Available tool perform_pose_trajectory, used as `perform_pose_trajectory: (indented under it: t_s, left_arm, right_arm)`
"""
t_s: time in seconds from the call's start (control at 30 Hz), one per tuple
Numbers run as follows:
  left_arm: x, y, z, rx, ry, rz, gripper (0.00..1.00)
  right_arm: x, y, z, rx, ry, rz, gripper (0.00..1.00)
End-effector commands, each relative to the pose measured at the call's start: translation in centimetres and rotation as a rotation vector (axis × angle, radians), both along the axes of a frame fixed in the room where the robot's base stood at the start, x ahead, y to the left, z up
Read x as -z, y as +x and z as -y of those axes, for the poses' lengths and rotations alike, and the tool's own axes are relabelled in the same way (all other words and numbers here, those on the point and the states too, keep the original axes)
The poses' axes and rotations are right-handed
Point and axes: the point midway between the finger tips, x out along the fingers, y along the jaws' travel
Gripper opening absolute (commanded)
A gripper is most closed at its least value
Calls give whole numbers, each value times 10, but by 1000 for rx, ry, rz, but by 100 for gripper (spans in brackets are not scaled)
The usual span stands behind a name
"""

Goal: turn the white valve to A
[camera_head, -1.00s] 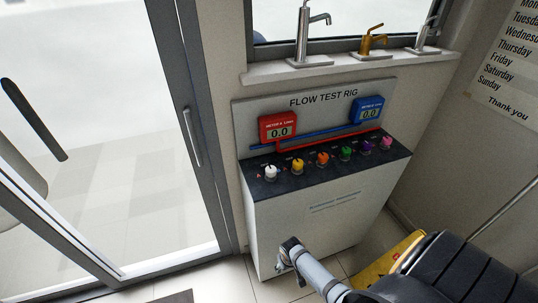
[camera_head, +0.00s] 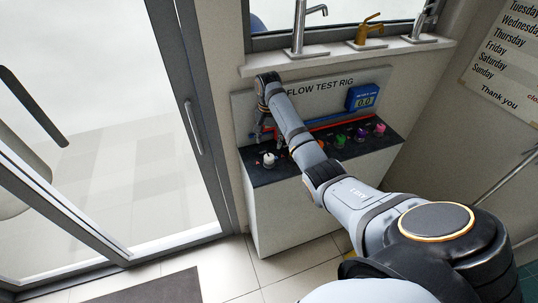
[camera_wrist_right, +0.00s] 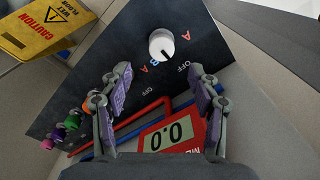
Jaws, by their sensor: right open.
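The white valve (camera_head: 269,159) is at the left end of the valve row on the dark panel top. In the right wrist view the valve (camera_wrist_right: 161,43) is a round white knob. Its black mark points to the lower right, roughly towards an OFF label, with a red A to its right. My right gripper (camera_head: 263,138) is over the panel, close behind the white valve. In the wrist view its two fingers (camera_wrist_right: 160,78) are spread and empty, with the valve beyond the tips, apart from them. My left gripper is out of view.
Green (camera_head: 340,141), purple (camera_head: 360,134) and pink (camera_head: 380,129) valves stand to the right; my arm hides part of the row. The red meter (camera_wrist_right: 172,137) reads 0.0 beneath the gripper. The blue meter (camera_head: 363,97) is on the backboard. A yellow caution sign (camera_wrist_right: 41,27) stands nearby.

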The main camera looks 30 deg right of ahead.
Motion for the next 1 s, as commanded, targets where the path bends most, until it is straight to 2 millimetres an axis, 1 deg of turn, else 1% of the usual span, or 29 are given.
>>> perform_pose_trajectory:
  t_s: [0.03,0.13,0.23,0.3,0.37,0.43,0.6,0.73,0.83,1.0]
  left_arm:
    - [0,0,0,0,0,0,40]
    - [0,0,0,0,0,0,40]
    - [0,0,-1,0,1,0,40]
    - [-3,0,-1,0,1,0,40]
    - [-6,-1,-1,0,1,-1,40]
    - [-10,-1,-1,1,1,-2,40]
    - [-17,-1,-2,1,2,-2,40]
    - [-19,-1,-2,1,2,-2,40]
    - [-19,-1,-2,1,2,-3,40]
    - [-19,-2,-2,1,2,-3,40]
  right_arm:
    - [-8,4,3,28,11,-5,62]
    - [-14,7,5,56,22,-11,62]
    - [-14,7,5,59,23,-12,62]
    - [-10,7,5,58,23,-13,62]
    - [-2,6,5,58,23,-16,62]
    - [11,6,5,57,22,-15,62]
    - [49,6,4,56,22,-15,62]
    - [72,6,4,56,22,-13,62]
    - [84,6,4,56,22,-12,62]
    - [91,6,5,55,21,-10,62]
